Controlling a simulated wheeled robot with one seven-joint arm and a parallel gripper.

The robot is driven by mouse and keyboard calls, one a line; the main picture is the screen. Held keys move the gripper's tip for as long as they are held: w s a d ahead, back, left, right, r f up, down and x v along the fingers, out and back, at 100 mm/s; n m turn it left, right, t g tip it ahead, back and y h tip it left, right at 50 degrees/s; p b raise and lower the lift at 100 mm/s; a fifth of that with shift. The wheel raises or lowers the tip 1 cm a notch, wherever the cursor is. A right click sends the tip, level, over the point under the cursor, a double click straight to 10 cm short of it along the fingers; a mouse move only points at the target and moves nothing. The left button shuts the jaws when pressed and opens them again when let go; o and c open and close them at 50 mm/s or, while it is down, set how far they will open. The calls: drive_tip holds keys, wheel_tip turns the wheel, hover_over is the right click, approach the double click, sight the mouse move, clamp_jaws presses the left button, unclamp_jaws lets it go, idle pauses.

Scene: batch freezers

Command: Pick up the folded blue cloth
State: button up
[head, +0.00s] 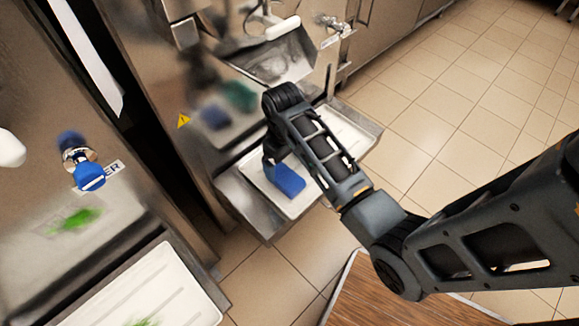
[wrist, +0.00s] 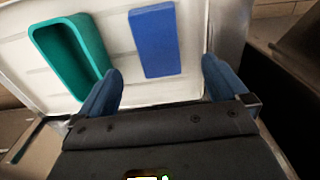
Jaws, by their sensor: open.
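The folded blue cloth (head: 286,180) lies on a white tray (head: 292,207) on the metal shelf of the machine, partly hidden by my arm in the head view. In the wrist view the cloth (wrist: 155,40) is a flat blue rectangle on the white tray (wrist: 115,30), ahead of my fingertips and between their lines. My gripper (wrist: 160,82) is open and empty, with one blue finger to each side. The fingers appear apart from the cloth. In the head view my arm hides most of my gripper.
A teal open container (wrist: 70,55) lies left of the cloth on the same tray. A second white tray (head: 160,290) stands at the lower left under another machine with a blue-capped tap (head: 89,176). A metal chute (head: 275,55) is above the cloth's tray. Tiled floor is clear at right.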

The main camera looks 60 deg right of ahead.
sight(286, 177)
drive_tip(key=shift+d+f, duration=0.2)
drive_tip(key=shift+f, duration=0.35)
wheel_tip(286, 177, down, 7)
drive_tip(key=shift+s+r, duration=0.15)
drive_tip(key=shift+r, duration=0.05)
drive_tip(key=shift+a, duration=0.1)
drive_tip(key=c, duration=1.1)
